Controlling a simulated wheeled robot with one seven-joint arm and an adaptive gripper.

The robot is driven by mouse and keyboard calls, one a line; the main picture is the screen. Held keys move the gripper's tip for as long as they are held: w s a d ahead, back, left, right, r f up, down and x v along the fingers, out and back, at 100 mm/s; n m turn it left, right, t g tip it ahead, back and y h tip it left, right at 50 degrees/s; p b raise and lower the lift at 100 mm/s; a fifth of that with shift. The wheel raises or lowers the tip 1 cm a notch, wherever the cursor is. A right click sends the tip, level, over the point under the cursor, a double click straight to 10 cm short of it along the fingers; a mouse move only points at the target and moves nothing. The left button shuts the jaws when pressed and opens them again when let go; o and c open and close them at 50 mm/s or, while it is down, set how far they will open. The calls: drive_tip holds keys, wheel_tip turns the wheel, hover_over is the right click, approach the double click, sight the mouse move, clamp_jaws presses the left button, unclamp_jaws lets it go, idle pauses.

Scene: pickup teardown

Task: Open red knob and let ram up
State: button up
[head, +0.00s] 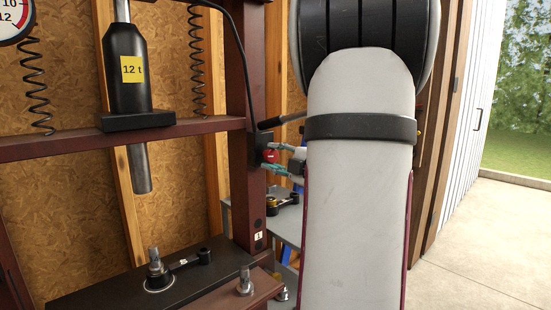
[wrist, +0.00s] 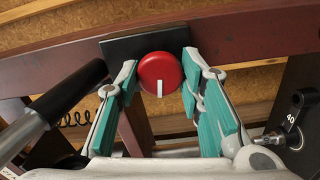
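The red knob (head: 270,156) sits on a dark block on the press's right upright, partly hidden by my fingers in the head view. In the wrist view the red knob (wrist: 160,68) is round, with an upright white mark on its lower half. My gripper (wrist: 161,66) is open, with one teal-padded finger on each side of the knob. I cannot tell whether the pads touch it. My gripper also shows in the head view (head: 274,158). The black ram cylinder (head: 124,85), labelled 12 t, stands on the crossbeam. Its steel rod (head: 139,170) hangs below, clear of the bed.
A dark pump handle (wrist: 66,97) with a grey sleeve lies left of my gripper in the wrist view. Several parts stand on the press bed (head: 110,290). Coil springs (head: 33,85) hang at the back. Open floor (head: 490,240) lies right.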

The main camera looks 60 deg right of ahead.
drive_tip(key=o, duration=0.3)
drive_tip(key=shift+o, duration=0.2)
drive_tip(key=shift+s, duration=0.1)
drive_tip(key=v, duration=1.2)
drive_tip(key=shift+f, duration=0.1)
